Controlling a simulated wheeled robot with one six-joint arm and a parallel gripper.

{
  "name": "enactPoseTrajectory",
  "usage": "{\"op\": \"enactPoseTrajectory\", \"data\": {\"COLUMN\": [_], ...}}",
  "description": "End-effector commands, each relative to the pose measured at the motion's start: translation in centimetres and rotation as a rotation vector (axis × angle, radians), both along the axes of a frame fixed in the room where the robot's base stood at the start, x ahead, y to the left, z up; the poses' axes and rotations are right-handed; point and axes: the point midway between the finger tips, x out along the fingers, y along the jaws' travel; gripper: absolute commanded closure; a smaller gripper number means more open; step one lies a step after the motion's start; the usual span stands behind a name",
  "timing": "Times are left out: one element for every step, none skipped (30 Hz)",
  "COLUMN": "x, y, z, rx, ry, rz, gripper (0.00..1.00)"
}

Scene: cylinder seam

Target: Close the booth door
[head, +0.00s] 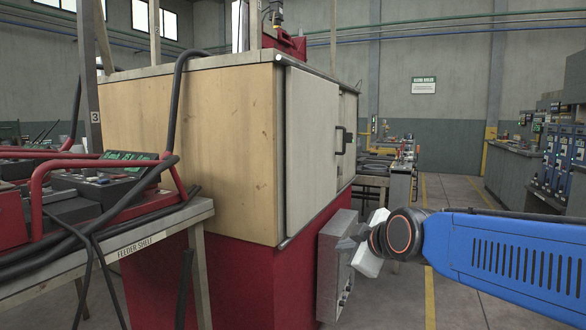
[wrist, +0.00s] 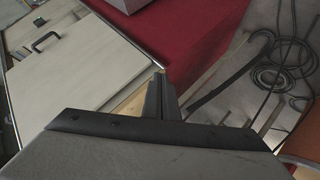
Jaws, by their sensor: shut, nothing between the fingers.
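The booth door (head: 312,135) is a pale grey panel on the front of the wooden booth (head: 190,150). Its dark handle (head: 343,141) is near the door's right edge. I cannot tell for sure whether the door stands open. In the wrist view the door (wrist: 80,75) fills the left side, with its handle (wrist: 47,41) at the upper left. My gripper (head: 348,243) is below and to the right of the door in the head view, away from the handle. Its fingers (wrist: 160,92) are shut and empty, and they appear close to a door corner in the wrist view; contact is unclear.
A grey box (head: 332,265) is on the red base (head: 235,285), close behind my gripper. A feeder shelf (head: 150,232) with cables and equipment stands at the left. Coiled cables (wrist: 285,65) lie on the floor. Open floor (head: 470,190) runs to the right.

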Motion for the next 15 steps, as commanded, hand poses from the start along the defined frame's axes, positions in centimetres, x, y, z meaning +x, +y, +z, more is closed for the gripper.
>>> {"op": "enactPoseTrajectory", "data": {"x": [2.1, 3.2, 4.7, 5.7, 6.8, 8.0, 8.9, 9.8, 10.8, 11.5, 12.1, 12.8, 13.3, 13.6, 14.0], "y": [1.3, 2.0, 2.9, 3.5, 4.2, 5.1, 5.6, 6.2, 7.0, 7.5, 7.9, 8.4, 8.8, 9.0, 9.3], "z": [1.5, 2.5, 3.8, 4.8, 5.7, 7.0, 7.9, 8.7, 9.8, 10.5, 11.2, 11.9, 12.4, 12.9, 13.3], "rx": [-0.05, -0.084, -0.13, -0.166, -0.202, -0.25, -0.285, -0.32, -0.365, -0.395, -0.425, -0.46, -0.484, -0.505, -0.528], "ry": [-0.067, -0.111, -0.171, -0.216, -0.259, -0.318, -0.359, -0.399, -0.447, -0.48, -0.511, -0.547, -0.571, -0.591, -0.612], "rz": [0.045, 0.069, 0.099, 0.119, 0.136, 0.156, 0.167, 0.177, 0.187, 0.192, 0.195, 0.198, 0.198, 0.198, 0.198], "gripper": [1.0, 1.0, 1.0, 1.0, 1.0, 1.0, 1.0, 1.0, 1.0, 1.0, 1.0, 1.0, 1.0, 1.0, 1.0]}}
